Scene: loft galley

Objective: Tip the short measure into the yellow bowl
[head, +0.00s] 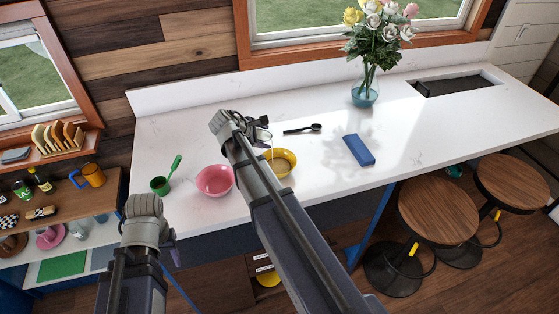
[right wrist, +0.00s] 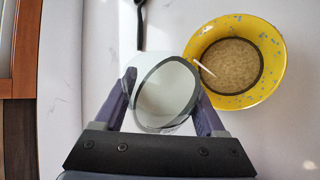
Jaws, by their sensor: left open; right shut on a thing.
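The short measure, a clear glass (head: 264,135), is gripped by my right gripper (head: 261,129) above the yellow bowl's left rim. In the right wrist view the glass (right wrist: 166,95) sits between the two fingers, its wide round end toward the camera. The yellow bowl (head: 292,163) stands on the white counter; in the right wrist view the speckled bowl (right wrist: 268,88) holds beige, grainy contents. A thin pale streak (right wrist: 204,68) lies between glass and contents; I cannot tell surely whether it is a stream. My left gripper (head: 174,250) is open, low before the counter, mostly hidden.
A pink bowl (head: 214,181) stands left of the yellow bowl, then a green cup (head: 160,186) with a green spoon. A black spoon (head: 303,129) lies behind, a blue block (head: 358,150) to the right. A flower vase (head: 365,92) stands farther back.

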